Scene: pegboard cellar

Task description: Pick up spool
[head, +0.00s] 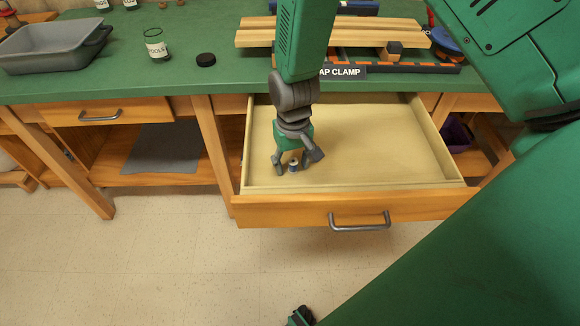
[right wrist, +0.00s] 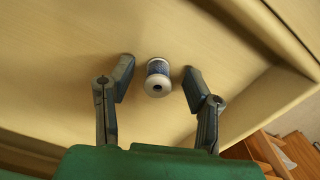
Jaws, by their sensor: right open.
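A small spool (head: 293,164) with pale ends and a dark blue winding sits inside the open drawer (head: 350,209), near its front left corner. My right gripper (head: 293,168) reaches down into the drawer over the spool, its fingers apart on either side of it. In the right wrist view the spool (right wrist: 158,78) lies between the two open fingertips (right wrist: 157,76), with a gap on each side and neither finger touching it.
The drawer otherwise looks empty. On the green bench top (head: 150,82) stand a grey tub (head: 50,50), a glass jar (head: 156,46), a black puck (head: 206,60) and wooden boards (head: 265,33). A clamp label (head: 343,72) sits above the drawer.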

